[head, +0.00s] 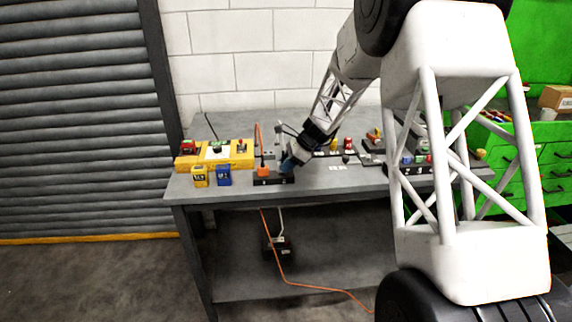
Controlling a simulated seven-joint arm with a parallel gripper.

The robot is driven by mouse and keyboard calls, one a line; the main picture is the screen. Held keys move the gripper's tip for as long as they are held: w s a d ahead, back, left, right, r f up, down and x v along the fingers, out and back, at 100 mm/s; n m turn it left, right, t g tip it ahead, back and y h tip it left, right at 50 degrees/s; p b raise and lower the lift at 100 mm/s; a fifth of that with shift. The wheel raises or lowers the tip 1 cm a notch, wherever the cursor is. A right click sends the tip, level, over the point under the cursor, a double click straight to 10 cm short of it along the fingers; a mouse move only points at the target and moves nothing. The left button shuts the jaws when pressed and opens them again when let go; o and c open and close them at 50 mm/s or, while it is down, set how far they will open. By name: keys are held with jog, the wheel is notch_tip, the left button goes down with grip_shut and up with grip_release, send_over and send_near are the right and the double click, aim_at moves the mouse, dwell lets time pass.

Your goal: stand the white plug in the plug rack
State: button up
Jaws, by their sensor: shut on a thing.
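My gripper (287,165) points down and to the left, low over the front of the grey bench. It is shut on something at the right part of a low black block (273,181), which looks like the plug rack. The held thing is mostly hidden by the fingers; it appears to be the white plug, but I cannot make out its shape. I cannot tell whether it touches the rack. An orange plug (263,170) stands at the rack's left part, just left of my gripper, with an orange cord rising behind it.
Small coloured items stand right of my gripper. An orange cable (283,272) hangs below the bench. Bare bench (335,183) lies front right.

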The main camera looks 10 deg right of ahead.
jog(key=shift+f, duration=0.5)
jog(key=o, duration=1.3)
jog(key=shift+d+r, duration=0.1)
jog(key=shift+r, duration=0.05)
jog(key=shift+v, duration=3.35)
